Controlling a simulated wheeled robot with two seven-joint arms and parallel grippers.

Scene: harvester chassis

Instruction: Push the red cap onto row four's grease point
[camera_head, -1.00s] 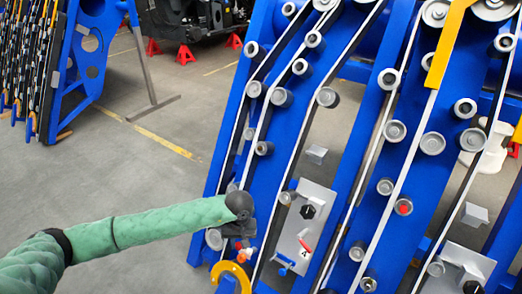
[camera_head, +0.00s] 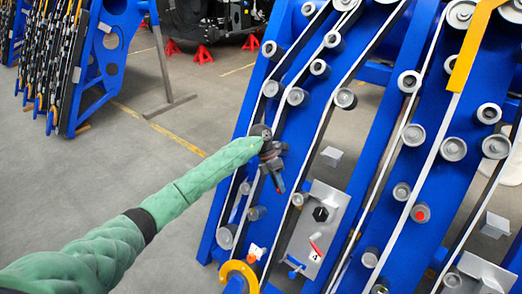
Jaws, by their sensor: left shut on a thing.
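My left gripper (camera_head: 275,172) hangs over the blue row frame, above and left of the grey plate. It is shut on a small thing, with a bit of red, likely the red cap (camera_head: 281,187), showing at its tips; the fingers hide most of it. The grey plate (camera_head: 328,200) carries a black hex knob, a red lever (camera_head: 317,246) and a white tag with a 4 (camera_head: 314,255). A blue fitting (camera_head: 295,267) sits at its lower left. I cannot tell which part is the grease point. My right gripper is out of view.
Rollers and belts line the blue frames (camera_head: 388,160). A yellow curved hook (camera_head: 238,270) stands at the bottom, below a small white and orange piece (camera_head: 256,251). Another roller on the right has a red centre (camera_head: 421,213).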

